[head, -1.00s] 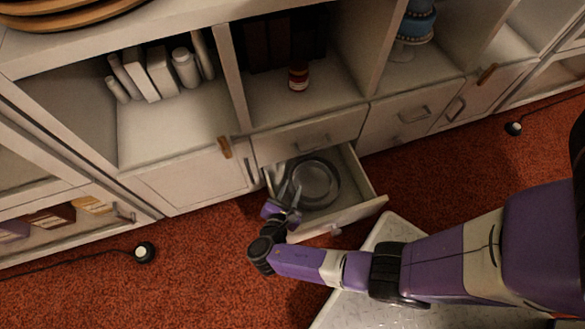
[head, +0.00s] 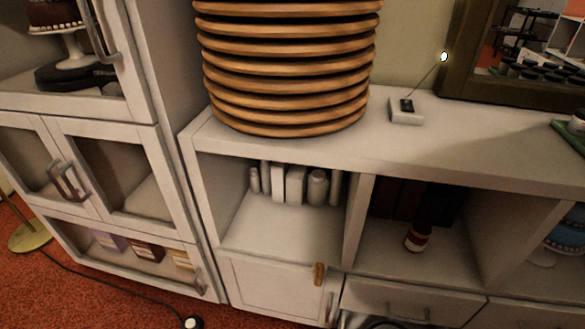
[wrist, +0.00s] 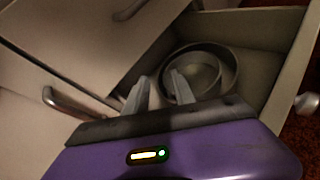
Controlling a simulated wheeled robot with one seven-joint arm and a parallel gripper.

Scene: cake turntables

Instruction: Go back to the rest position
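My gripper (wrist: 160,90) shows in the wrist view, with its two grey fingers apart and nothing visible between them. It is over an open drawer (wrist: 288,62), pointing into it. A round grey metal pan or ring (wrist: 205,68) is in the drawer, just beyond the right fingertip. I cannot tell whether the finger touches it. My gripper and arm are out of the head view.
A white cabinet (head: 470,135) carries a stack of wooden round boards (head: 288,65) and a small device with an antenna (head: 405,110). A glass-door cabinet (head: 85,215) is at left.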

